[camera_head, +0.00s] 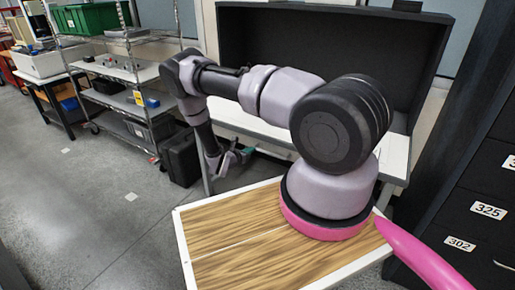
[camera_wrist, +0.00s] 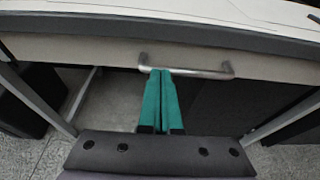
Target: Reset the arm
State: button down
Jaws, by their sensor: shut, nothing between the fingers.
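My arm rises from a pink-ringed base on a wooden top, bends to the left and hangs its end down beyond that top's far edge in the head view. My gripper (camera_wrist: 162,72) shows in the wrist view with its two teal fingers together and nothing between them. The fingertips overlap the left part of a metal bar handle (camera_wrist: 205,73) on the front of a table in that view. I cannot tell whether they touch it. In the head view my gripper (camera_head: 243,153) is small, in front of the table with the dark back panel.
The table (camera_head: 395,155) with a dark back panel (camera_head: 290,45) stands close behind my arm. A wire shelf rack (camera_head: 115,70) with a green bin (camera_head: 88,18) is at left, and a black case (camera_head: 182,160) sits on the floor. Dark drawers (camera_head: 480,190) stand at right.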

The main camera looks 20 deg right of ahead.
jog(key=s+r+m+g+y, duration=0.1)
jog(key=s+r+m+g, duration=0.3)
jog(key=r, duration=0.7)
jog(key=s+r+m+g, duration=0.1)
jog(key=r+m, duration=0.6)
jog(key=r, duration=0.4)
jog(key=s+r+m+g+y, duration=0.1)
jog(key=s+r+m+g, duration=0.3)
jog(key=r, duration=0.7)
jog(key=s+a+r+m+t+y, duration=0.2)
jog(key=s+a+r+m+y, duration=0.1)
jog(key=s+r, duration=0.5)
jog(key=s+a+r+m+t+y, duration=0.3)
jog(key=s+a+r+m+y, duration=0.1)
jog(key=s+r, duration=0.4)
jog(key=s+a+r+m+t+y, duration=0.2)
jog(key=s+a+r+m+y, duration=0.2)
jog(key=s+r+m, duration=0.3)
notch_tip(320, 180, up, 4)
jog(key=shift+s+f+t+y, duration=0.1)
jog(key=shift+s+t+y, duration=0.3)
jog(key=shift+s+y, duration=0.1)
